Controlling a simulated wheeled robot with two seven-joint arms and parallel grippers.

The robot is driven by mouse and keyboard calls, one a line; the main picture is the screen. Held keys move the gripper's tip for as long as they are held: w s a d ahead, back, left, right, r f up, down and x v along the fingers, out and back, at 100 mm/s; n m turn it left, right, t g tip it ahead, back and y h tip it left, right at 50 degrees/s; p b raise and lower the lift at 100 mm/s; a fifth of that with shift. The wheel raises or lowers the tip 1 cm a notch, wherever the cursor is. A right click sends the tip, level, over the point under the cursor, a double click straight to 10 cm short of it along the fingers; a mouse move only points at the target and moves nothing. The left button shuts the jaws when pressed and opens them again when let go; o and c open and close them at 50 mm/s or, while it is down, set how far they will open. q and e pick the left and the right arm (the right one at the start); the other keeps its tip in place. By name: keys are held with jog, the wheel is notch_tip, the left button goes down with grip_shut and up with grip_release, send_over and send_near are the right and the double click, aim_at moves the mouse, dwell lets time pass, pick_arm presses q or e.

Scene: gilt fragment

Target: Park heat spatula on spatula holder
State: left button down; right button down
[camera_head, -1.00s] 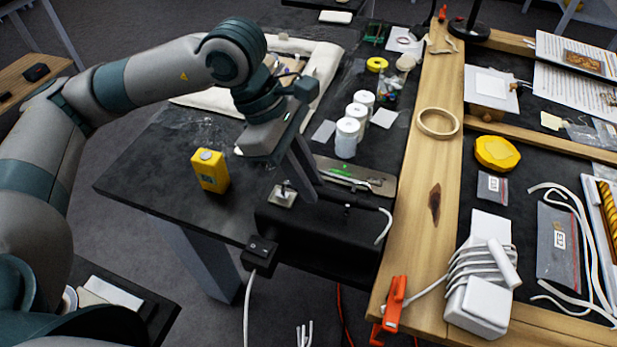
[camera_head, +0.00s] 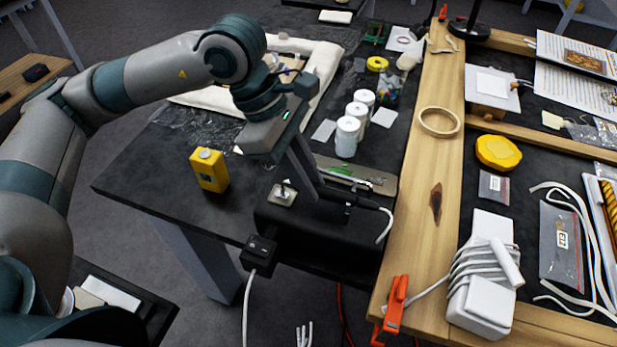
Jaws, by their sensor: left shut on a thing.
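My left gripper (camera_head: 318,188) reaches down over the near edge of the dark table and is shut on the heat spatula. The spatula's dark handle (camera_head: 353,201) shows to the right of the fingers, and a white cable runs from its right end. Its working tip is hard to make out behind and beside the fingers. A small pale square plate with a little metal upright (camera_head: 283,193), which looks like the spatula holder, sits just left of the fingers. The spatula is apart from this upright, as far as I can see. My right gripper is not in view.
A yellow box (camera_head: 209,171) stands left of the holder. White jars (camera_head: 347,137) stand behind the gripper. A black switch box (camera_head: 259,252) with a white cable is at the table's front edge. A wooden frame (camera_head: 420,210) borders the right side. Bare tabletop lies around the yellow box.

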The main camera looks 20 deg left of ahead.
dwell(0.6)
pick_arm(q)
jog(key=c, duration=2)
grip_release()
jog(key=shift+b, duration=0.6)
jog(key=shift+o, duration=0.7)
jog(key=o, duration=0.4)
jog(key=shift+r+p, duration=1.3)
jog(key=shift+r, duration=2.2)
